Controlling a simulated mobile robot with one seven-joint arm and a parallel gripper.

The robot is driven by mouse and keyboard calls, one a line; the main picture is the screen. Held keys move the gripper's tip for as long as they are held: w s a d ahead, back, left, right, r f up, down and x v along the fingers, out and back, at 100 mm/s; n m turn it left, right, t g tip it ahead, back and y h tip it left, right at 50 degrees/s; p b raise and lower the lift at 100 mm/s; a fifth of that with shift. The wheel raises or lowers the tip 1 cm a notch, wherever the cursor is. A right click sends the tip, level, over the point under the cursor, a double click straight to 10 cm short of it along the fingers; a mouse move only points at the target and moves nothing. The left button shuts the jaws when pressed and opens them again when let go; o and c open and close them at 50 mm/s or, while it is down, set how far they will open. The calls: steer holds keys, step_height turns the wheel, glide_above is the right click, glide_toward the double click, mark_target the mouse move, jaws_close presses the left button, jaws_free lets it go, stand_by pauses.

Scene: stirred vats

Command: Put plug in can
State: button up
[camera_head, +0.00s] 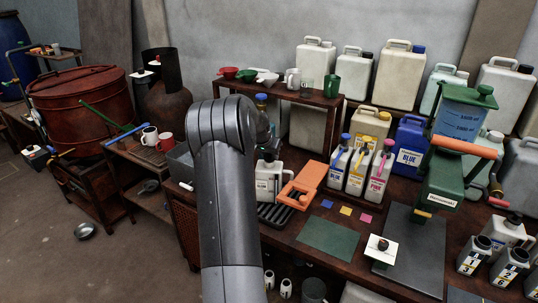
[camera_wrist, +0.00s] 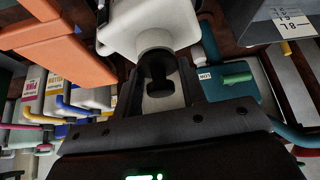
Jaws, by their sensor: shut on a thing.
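The can is a white canister (camera_head: 267,183) with a label, standing on a dark slatted rack in the middle of the bench. In the wrist view its white body and round neck (camera_wrist: 155,38) show at the top centre. The plug is a small black piece (camera_wrist: 158,70) between my fingers, right at the neck. My gripper (camera_wrist: 166,82) is shut on the plug. I cannot tell whether the plug is seated in the mouth or only against it. In the head view my grey arm hides most of the gripper and the plug.
An orange block-like object (camera_head: 302,184) lies close to the can's right. Several small jugs with coloured caps, including a blue-capped one (camera_head: 338,168), stand further right. A green mat (camera_head: 328,238) lies in front. A green pump-like machine (camera_head: 447,180) stands at the right. Mugs (camera_head: 150,135) are at the left.

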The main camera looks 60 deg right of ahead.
steer(key=shift+a+f, duration=0.2)
steer(key=shift+f, duration=0.3)
steer(key=shift+a+f, duration=0.15)
steer(key=shift+f, duration=0.35)
steer(key=o, duration=1)
steer(key=shift+a, duration=0.1)
steer(key=shift+o, duration=2.1)
steer(key=shift+d+r, duration=0.15)
steer(key=shift+r, duration=0.9)
steer(key=shift+d+r, duration=0.15)
steer(key=shift+r, duration=2.85)
